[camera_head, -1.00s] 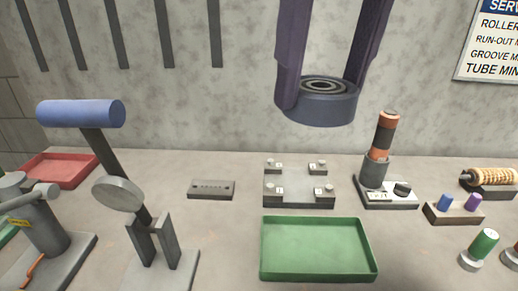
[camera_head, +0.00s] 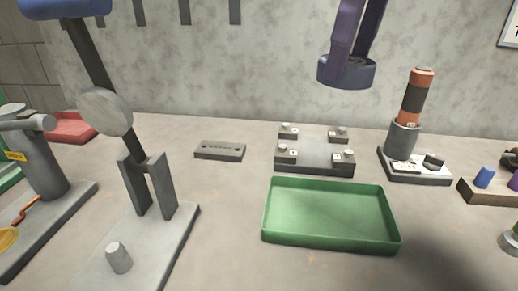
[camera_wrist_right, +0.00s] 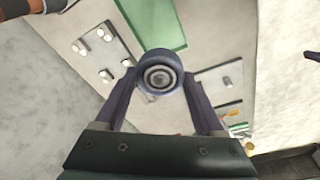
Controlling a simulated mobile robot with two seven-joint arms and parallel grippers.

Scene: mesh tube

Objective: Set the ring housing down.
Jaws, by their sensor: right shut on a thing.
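My right gripper (camera_head: 348,58) is shut on the ring housing (camera_head: 346,76), a short dark blue-grey cylinder. It holds it in the air, against the back wall in the head view. In the right wrist view the ring housing (camera_wrist_right: 160,76) sits between the two fingertips of my right gripper (camera_wrist_right: 160,84), and its round face with concentric rings shows. A grey plate with raised corner blocks (camera_head: 315,152) lies on the bench, lower in the head picture than the housing. A green tray (camera_head: 330,242) lies in front of that plate. My left gripper is not in view.
A grey stand with an orange-and-black cylinder (camera_head: 416,97) is right of the plate. A small grey block (camera_head: 220,150) lies to its left. A tall lever press (camera_head: 150,185) stands left of the tray. A red tray (camera_head: 70,128) is far left. Bare bench surrounds the green tray.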

